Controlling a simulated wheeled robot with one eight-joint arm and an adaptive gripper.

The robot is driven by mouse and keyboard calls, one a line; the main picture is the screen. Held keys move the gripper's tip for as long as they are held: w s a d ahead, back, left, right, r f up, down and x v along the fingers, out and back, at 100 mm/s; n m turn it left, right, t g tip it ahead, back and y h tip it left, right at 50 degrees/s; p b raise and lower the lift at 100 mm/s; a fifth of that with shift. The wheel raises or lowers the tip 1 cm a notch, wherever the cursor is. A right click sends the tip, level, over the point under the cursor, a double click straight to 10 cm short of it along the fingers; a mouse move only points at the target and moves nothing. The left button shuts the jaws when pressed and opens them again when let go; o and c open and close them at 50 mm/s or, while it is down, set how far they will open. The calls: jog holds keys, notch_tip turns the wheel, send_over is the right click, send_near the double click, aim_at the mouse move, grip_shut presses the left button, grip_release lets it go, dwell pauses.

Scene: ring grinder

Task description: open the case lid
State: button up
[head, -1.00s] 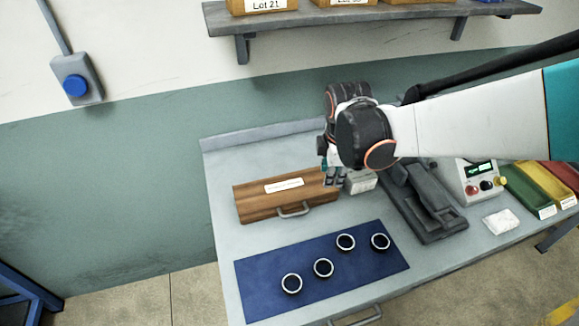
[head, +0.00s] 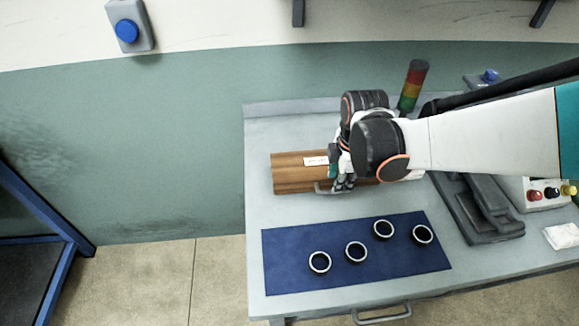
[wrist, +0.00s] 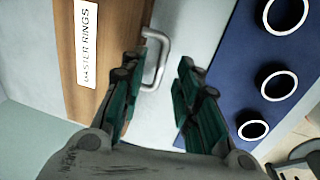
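The wooden case (head: 290,172) lies shut on the workbench in the head view, with a white label on its lid and a grey handle (head: 322,187) on its front side. In the wrist view the case (wrist: 100,45) shows its label reading "MASTER RINGS", and the metal handle (wrist: 160,58) stands out from its edge. My gripper (head: 345,185) is at the front of the case, partly hiding it and the handle. In the wrist view my gripper (wrist: 155,95) is open, with its green-padded fingers apart and the handle ahead, between them. I cannot tell whether they touch it.
A blue mat (head: 350,270) with several dark, white-rimmed rings (head: 356,251) lies in front of the case. A dark grey fixture (head: 480,210) and a control box (head: 545,190) stand to the right. A stack light (head: 412,85) stands behind my arm.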

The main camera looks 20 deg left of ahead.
jog(key=shift+s+a+f+b, duration=0.1)
jog(key=shift+a+f+b, duration=0.15)
jog(key=shift+f+b, duration=0.5)
jog(key=shift+s+a+f+b, duration=0.1)
jog(key=shift+a+f+b, duration=0.15)
jog(key=shift+f, duration=0.85)
grip_shut()
